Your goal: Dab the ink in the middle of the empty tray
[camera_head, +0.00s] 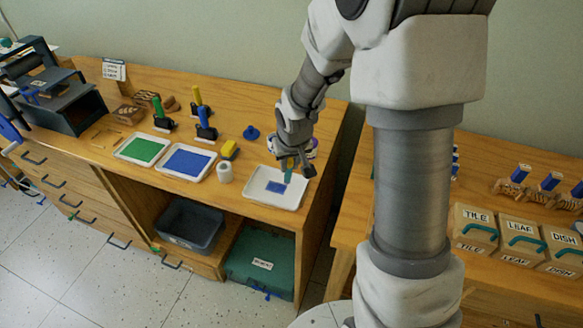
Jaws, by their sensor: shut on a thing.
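A white tray (257,195) stands near the right end of the wooden counter. A small blue ink patch (276,187) lies near its middle. My gripper (291,164) is above the back right of this tray, pointing down. It is shut on a slim tool (288,175) with a teal part, whose lower end hangs over the tray close to the ink patch. I cannot tell whether the tool touches the tray. A round tub (311,149) with a purple-blue edge is partly hidden behind my gripper.
To the left are a blue-filled tray (187,161), a green-filled tray (142,148), a white cylinder (225,172), a yellow block (230,149) and a blue knobbed lid (251,132). Upright rollers (206,125) stand behind. Boxes (474,224) sit on the right table, across a gap.

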